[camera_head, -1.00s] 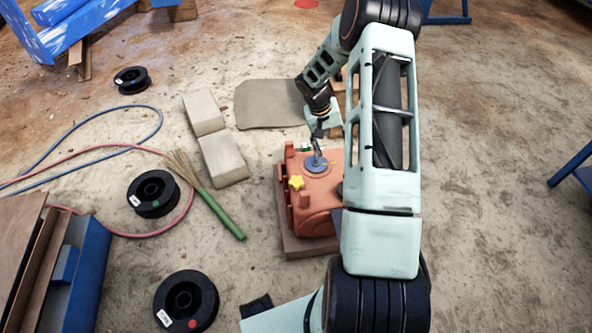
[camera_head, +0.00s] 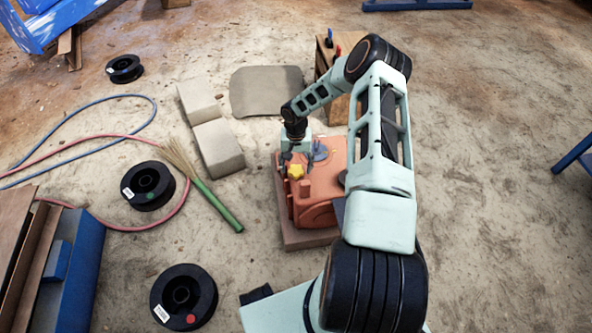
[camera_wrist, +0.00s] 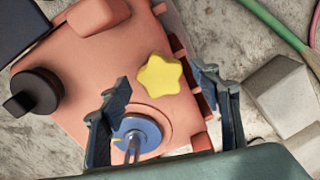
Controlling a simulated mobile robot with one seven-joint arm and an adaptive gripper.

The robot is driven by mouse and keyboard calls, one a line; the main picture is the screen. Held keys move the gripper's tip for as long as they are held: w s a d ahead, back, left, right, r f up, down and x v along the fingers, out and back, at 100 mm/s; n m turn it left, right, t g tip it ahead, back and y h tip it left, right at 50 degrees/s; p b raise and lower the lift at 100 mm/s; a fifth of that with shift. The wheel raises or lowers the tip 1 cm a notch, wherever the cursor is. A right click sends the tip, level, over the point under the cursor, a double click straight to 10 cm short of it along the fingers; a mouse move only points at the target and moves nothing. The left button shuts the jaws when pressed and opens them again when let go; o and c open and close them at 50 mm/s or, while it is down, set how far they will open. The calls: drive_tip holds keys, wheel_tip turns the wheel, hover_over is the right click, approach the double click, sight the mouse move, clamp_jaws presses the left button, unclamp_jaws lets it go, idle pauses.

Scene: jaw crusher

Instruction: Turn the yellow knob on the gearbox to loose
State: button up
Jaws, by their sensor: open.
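The yellow star-shaped knob (camera_head: 296,171) sits on the near left part of the orange gearbox (camera_head: 318,206). In the wrist view the knob (camera_wrist: 160,77) lies just beyond and between my two open fingers, apart from both as far as I can tell. My gripper (camera_head: 291,161) is just behind the knob in the head view, above the gearbox, and its fingers are small there. In the wrist view my gripper (camera_wrist: 165,85) holds nothing. A blue-grey disc (camera_wrist: 136,135) with a metal rod shows beside the left finger.
A black round part (camera_wrist: 36,91) stands on the gearbox. Grey blocks (camera_head: 218,147) and a green-handled broom (camera_head: 215,205) lie left of the gearbox. Black spools (camera_head: 184,297) and hoses lie farther left. A wooden box (camera_head: 338,75) stands behind.

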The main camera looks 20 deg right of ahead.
drive_tip(key=shift+f, duration=0.5)
drive_tip(key=c, duration=1.2)
drive_tip(key=shift+o, duration=0.2)
